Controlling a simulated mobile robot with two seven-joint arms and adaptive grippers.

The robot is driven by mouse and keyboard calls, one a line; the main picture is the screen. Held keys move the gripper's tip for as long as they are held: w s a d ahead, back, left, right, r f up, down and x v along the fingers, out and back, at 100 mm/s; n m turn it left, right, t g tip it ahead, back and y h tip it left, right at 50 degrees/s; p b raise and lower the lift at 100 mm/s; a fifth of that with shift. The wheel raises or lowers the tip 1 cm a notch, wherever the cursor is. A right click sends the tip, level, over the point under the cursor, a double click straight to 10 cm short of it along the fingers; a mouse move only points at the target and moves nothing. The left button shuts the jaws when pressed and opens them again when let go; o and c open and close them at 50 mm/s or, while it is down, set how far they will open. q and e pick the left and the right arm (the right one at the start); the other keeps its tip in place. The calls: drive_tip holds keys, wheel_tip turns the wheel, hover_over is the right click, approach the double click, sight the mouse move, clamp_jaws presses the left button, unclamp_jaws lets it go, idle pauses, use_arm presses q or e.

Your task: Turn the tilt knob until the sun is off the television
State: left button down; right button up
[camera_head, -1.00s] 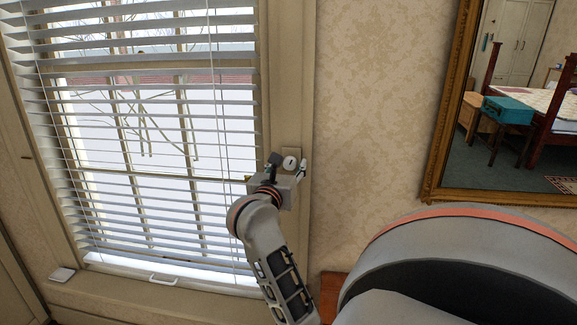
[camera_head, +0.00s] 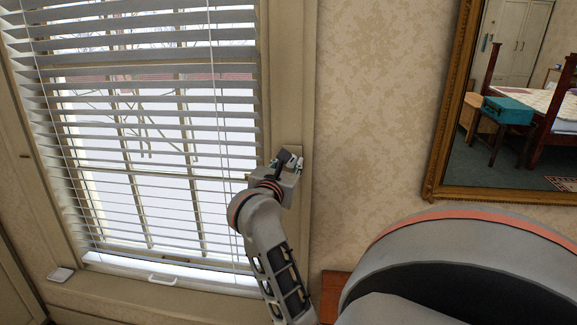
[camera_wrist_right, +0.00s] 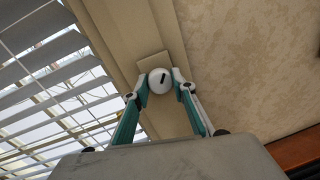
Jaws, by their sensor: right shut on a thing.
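The tilt knob (camera_wrist_right: 159,81) is a round white knob with a short dark mark slanting up to the right in the right wrist view. It sits on a beige plate (camera_wrist_right: 149,63) on the window frame. My right gripper (camera_head: 287,160) is at the plate, and its fingers are shut on the knob, one on each side. In the head view the gripper hides the knob. The blind (camera_head: 150,130) has white slats, with gaps showing the bright outdoors. The television and my left gripper are not in view.
A gold-framed mirror (camera_head: 436,165) hangs on the patterned wall at right, reflecting a bed and a teal case. A white handle (camera_head: 163,281) and a small white object (camera_head: 61,274) are along the window's bottom. Bare wall lies between window and mirror.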

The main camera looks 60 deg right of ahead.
drive_tip(key=o, duration=1.1)
drive_tip(key=shift+a, duration=0.1)
drive_tip(key=v, duration=1.1)
drive_tip(key=shift+s+a, duration=0.2)
drive_tip(key=shift+a, duration=0.15)
